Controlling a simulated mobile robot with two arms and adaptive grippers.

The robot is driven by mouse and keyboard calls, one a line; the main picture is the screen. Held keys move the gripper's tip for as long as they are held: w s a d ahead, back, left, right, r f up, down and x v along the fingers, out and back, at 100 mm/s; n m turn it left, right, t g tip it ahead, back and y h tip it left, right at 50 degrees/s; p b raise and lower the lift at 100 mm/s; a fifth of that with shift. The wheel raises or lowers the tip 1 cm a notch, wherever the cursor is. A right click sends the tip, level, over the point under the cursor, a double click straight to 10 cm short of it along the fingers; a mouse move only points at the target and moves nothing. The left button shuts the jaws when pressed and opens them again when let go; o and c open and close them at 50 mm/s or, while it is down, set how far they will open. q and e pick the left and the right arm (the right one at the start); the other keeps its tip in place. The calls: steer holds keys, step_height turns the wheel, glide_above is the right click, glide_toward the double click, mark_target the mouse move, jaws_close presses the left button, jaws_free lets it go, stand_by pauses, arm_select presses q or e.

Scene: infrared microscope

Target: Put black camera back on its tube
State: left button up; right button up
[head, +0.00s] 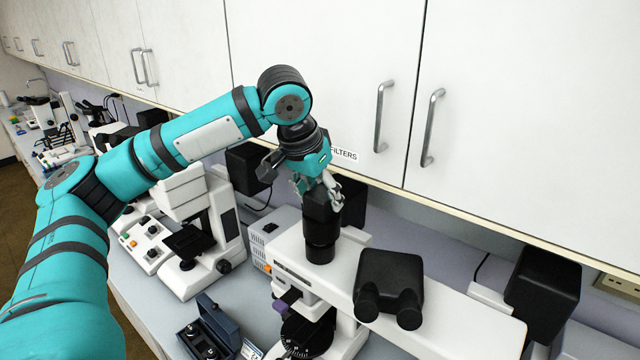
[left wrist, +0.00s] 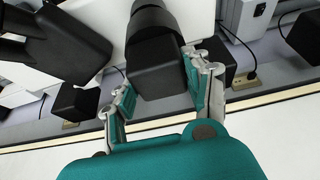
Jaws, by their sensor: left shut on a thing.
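The black camera (head: 320,205) is a dark block above the microscope's vertical black tube (head: 321,240) in the head view. My left gripper (head: 322,190) comes down from above and is shut on the camera. In the left wrist view the camera (left wrist: 156,68) sits between the two fingers of the left gripper (left wrist: 158,85), with a round black part beyond it. The camera looks upright and in line with the tube. I cannot tell whether it is seated on it or just above it. My right gripper is not in view.
The white microscope body (head: 440,310) carries a black binocular head (head: 388,285) to the right of the tube. White wall cabinets (head: 520,110) hang close behind my arm. Another microscope (head: 195,225) stands left, and an open blue box (head: 210,325) lies on the bench in front.

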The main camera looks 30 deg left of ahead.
mark_target(320, 213)
arm_select(q)
steer(key=shift+s+f, duration=0.2)
steer(key=shift+f, duration=0.55)
steer(key=shift+s+f+b, duration=0.1)
steer(key=shift+f+b, duration=0.15)
steer(key=shift+b, duration=0.05)
steer(key=shift+f, duration=0.7)
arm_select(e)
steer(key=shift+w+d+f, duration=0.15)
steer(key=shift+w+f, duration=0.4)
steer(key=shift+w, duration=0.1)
arm_select(q)
steer(key=shift+f, duration=0.1)
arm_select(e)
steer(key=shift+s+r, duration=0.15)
arm_select(q)
steer(key=o, duration=1.5)
steer(key=shift+f, duration=0.1)
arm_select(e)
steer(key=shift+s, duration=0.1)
arm_select(q)
steer(key=shift+o, duration=0.3)
